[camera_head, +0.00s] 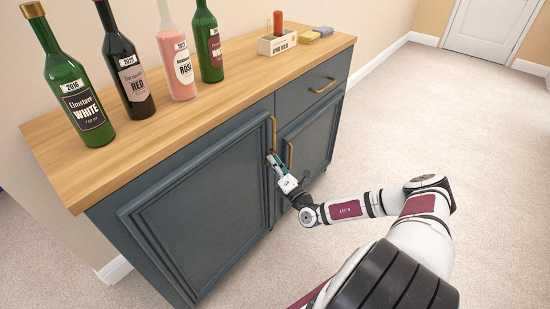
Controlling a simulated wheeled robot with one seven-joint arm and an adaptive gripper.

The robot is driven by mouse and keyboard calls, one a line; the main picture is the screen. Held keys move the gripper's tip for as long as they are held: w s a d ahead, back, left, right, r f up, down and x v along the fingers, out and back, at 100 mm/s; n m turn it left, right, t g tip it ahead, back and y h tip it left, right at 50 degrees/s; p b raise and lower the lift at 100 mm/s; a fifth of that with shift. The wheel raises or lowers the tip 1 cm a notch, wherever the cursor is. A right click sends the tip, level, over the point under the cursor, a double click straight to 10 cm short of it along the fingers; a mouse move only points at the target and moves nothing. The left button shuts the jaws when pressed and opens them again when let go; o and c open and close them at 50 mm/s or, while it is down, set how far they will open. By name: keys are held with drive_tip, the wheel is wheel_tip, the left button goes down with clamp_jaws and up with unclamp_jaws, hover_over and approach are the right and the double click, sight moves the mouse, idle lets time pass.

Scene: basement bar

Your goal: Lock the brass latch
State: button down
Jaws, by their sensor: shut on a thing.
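My gripper (272,160) is at the front of the dark blue-grey cabinet (200,200), at the seam between its two doors. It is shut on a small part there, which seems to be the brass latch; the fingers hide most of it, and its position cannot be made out. The brass handle of the left door (273,132) is just above the fingertips. The brass handle of the right door (290,154) is just right of them. Both doors look closed.
A drawer with a brass handle (322,86) is above the right door. Several bottles, including a green white-wine bottle (75,90), stand on the wooden top (150,122). A small box (277,44) and sponges (310,36) are at its far end. The carpet (420,130) at right is clear.

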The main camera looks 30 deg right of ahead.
drive_tip(key=shift+r+m+g+h+p, duration=0.1)
drive_tip(key=shift+m+g+h+p, duration=0.4)
drive_tip(key=shift+m+p, duration=1)
drive_tip(key=shift+m+g+h+p, duration=0.1)
drive_tip(key=shift+m+g+p, duration=0.7)
drive_tip(key=shift+m, duration=1.3)
drive_tip(key=c, duration=1.7)
unclamp_jaws()
